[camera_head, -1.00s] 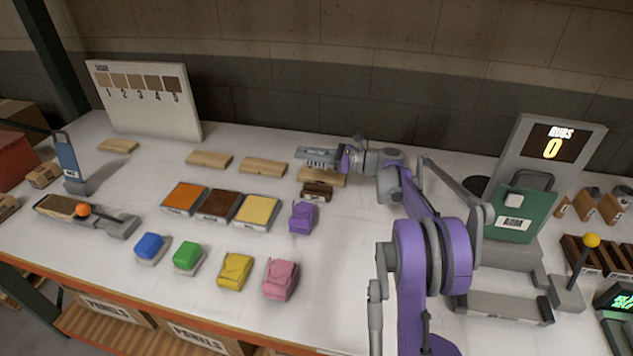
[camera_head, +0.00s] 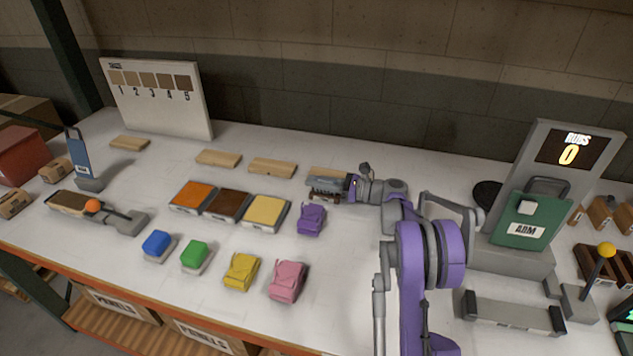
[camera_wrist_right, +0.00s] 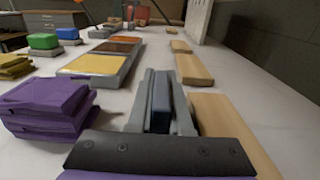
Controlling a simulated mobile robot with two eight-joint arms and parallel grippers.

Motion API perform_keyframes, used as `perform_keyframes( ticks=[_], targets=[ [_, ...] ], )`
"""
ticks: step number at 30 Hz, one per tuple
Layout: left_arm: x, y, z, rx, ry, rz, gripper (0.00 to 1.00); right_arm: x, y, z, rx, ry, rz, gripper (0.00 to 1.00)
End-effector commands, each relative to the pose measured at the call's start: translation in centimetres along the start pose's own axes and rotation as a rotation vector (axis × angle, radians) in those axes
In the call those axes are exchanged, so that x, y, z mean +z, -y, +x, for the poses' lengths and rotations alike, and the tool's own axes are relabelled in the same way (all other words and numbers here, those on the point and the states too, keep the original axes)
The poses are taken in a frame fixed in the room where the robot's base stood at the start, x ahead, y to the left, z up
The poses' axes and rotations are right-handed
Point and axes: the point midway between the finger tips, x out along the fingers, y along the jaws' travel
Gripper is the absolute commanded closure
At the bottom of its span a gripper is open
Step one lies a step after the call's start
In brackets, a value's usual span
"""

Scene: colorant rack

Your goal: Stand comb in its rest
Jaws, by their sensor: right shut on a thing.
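My right gripper (camera_head: 322,184) is low over the table, beside the wooden block at the right end of the back row. It is shut on a small dark piece, which I take to be the comb (camera_head: 324,197); its brown lower part shows beneath the fingers. In the right wrist view the gripper (camera_wrist_right: 160,90) has a dark slate-coloured part (camera_wrist_right: 161,108) between its grey fingers. The fingers hide most of the piece, and I cannot tell if it touches the table. I cannot make out which thing is the rest. My left gripper is not in view.
A folded purple cloth (camera_head: 311,219) lies close in front of the gripper. Orange, brown and yellow pads (camera_head: 265,212) are to its left. A wooden block (camera_head: 272,168) lies behind. A green-plated machine (camera_head: 527,218) stands right.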

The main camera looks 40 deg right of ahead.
Motion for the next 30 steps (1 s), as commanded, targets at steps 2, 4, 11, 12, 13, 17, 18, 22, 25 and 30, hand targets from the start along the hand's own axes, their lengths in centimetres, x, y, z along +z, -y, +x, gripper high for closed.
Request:
perform_keyframes(
  ticks=[2, 4, 11, 12, 13, 17, 18, 22, 25, 30],
  targets=[
    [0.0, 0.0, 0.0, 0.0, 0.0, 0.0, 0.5, 0.1, 0.0, 0.0, 0.0, 0.0, 0.0, 1.0],
    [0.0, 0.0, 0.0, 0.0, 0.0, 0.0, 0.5, 0.1, 0.0, 0.0, 0.0, 0.0, 0.0, 1.0],
    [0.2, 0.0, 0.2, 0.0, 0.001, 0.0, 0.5, -0.3, 0.0, 0.0, 0.0, 0.0, 0.0, 0.67],
    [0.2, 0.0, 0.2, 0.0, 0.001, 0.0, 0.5, -0.3, 0.0, 0.0, 0.0, 0.0, 0.0, 0.6],
    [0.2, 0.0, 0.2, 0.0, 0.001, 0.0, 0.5, -0.3, 0.0, 0.0, 0.0, 0.0, 0.0, 0.54],
    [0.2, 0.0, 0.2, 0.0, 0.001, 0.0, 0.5, -0.2, 0.0, 0.0, 0.0, 0.0, 0.0, 0.53],
    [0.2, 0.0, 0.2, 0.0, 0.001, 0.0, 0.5, -0.2, 0.0, 0.0, 0.0, 0.0, 0.0, 0.53],
    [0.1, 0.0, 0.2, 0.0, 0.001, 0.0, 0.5, -0.2, 0.0, 0.0, 0.0, 0.0, 0.0, 0.53],
    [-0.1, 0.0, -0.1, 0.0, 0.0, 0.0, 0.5, 0.2, 0.0, -0.2, -0.001, 0.0, 0.0, 0.53],
    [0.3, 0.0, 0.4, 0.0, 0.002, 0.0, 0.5, 0.0, 0.1, -3.2, -0.003, -0.001, 0.0, 0.53]
  ],
)
